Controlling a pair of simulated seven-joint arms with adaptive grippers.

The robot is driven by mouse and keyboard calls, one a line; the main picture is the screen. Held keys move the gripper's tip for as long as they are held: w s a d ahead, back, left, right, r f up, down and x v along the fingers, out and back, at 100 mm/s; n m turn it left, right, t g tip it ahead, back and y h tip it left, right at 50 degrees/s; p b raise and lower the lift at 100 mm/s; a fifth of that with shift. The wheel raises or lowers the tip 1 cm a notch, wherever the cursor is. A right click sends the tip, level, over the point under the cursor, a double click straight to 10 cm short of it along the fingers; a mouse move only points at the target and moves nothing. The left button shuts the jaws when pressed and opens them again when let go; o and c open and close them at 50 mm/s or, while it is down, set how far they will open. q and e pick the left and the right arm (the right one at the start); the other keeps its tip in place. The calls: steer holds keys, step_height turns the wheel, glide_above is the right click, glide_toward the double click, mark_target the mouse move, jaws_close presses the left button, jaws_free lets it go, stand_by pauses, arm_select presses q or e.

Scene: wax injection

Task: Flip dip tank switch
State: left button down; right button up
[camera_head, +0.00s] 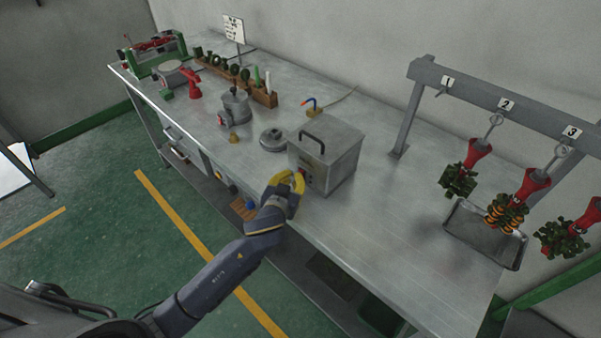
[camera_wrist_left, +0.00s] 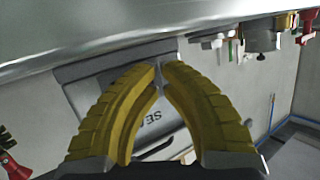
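Whether the fingers touch the box is unclear. My right gripper is not in view.
The metal bench (camera_head: 385,220) is clear right of the box. A round metal lid (camera_head: 272,139) and a pot (camera_head: 235,106) stand to its left. A wooden tool rack (camera_head: 240,80) is behind. A rail (camera_head: 490,95) with hanging red-topped pieces and a tray (camera_head: 462,222) are at right.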

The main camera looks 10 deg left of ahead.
arm_select(q)
steer(key=shift+s, duration=0.15)
stand_by(0.3)
steer(key=shift+s+a, duration=0.35)
steer(key=shift+s, duration=0.1)
steer(key=shift+f, duration=0.1)
steer(key=shift+s+a+f, duration=0.1)
steer(key=shift+s+a, duration=0.3)
steer(key=shift+s, duration=0.3)
steer(key=shift+s+a+f, duration=0.1)
steer(key=shift+s+a, duration=0.35)
steer(key=shift+s, duration=0.3)
steer(key=shift+s+a+f, duration=0.1)
steer(key=shift+s+a, duration=0.3)
steer(key=shift+s, duration=0.3)
